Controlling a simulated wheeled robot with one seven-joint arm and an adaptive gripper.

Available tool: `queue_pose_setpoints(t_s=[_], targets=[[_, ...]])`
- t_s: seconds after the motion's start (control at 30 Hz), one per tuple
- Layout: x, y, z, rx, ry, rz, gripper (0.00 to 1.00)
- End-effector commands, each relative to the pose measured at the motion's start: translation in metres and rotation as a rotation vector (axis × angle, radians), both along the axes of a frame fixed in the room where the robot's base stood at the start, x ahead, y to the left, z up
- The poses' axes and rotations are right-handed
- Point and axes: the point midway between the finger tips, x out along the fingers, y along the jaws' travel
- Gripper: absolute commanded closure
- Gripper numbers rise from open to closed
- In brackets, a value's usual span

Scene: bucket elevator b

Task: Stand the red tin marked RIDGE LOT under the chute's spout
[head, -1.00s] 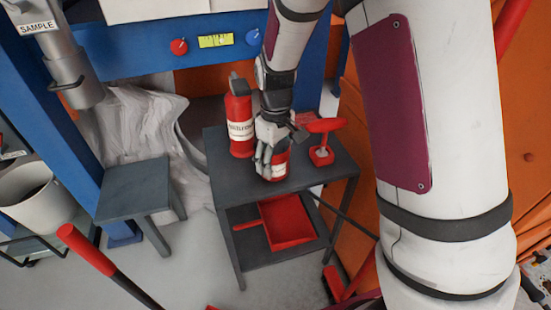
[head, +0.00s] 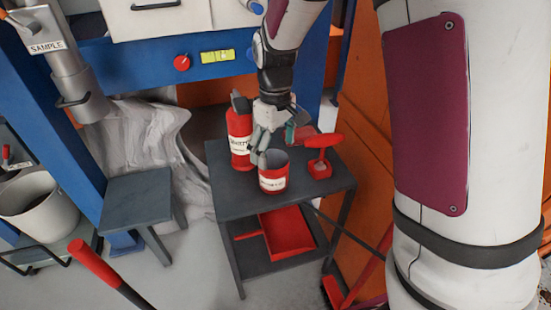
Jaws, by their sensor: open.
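A red, open-topped tin (head: 273,181) with a white label stands upright near the front of a dark grey table's top. Its label is too small to read with certainty. My gripper (head: 272,140) is open and empty, just above and behind the tin; its fingers look clear of the tin, though one overlaps the rim's far side in the picture. A grey pipe marked SAMPLE (head: 75,85) comes down at the upper left and looks like the chute's spout. A small grey stand (head: 140,190) stands below and to the right of it, with a bare top.
On the table (head: 225,190) stand a red bottle (head: 240,145) left of my gripper and a red-handled tool (head: 321,160) at the right. A red dustpan (head: 288,232) lies on the lower shelf. A white bucket (head: 35,210) stands at far left. A red-ended pole (head: 95,265) crosses the foreground.

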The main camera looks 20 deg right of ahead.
Motion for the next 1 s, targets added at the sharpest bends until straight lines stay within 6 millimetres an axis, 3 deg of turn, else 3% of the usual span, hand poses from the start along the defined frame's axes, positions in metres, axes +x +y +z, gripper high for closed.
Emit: queue_pose_setpoints(t_s=[0.03, 0.2, 0.57, 0.77, 1.0], targets=[[0.000, 0.000, 0.011, 0.000, -0.002, 0.000, 0.16], [0.000, 0.000, 0.029, 0.000, -0.001, 0.001, 0.16], [-0.004, -0.001, 0.039, 0.001, 0.000, -0.007, 0.16], [-0.036, -0.006, 0.073, 0.022, -0.008, -0.068, 0.16], [-0.102, -0.014, 0.118, 0.045, -0.011, -0.174, 0.16]])
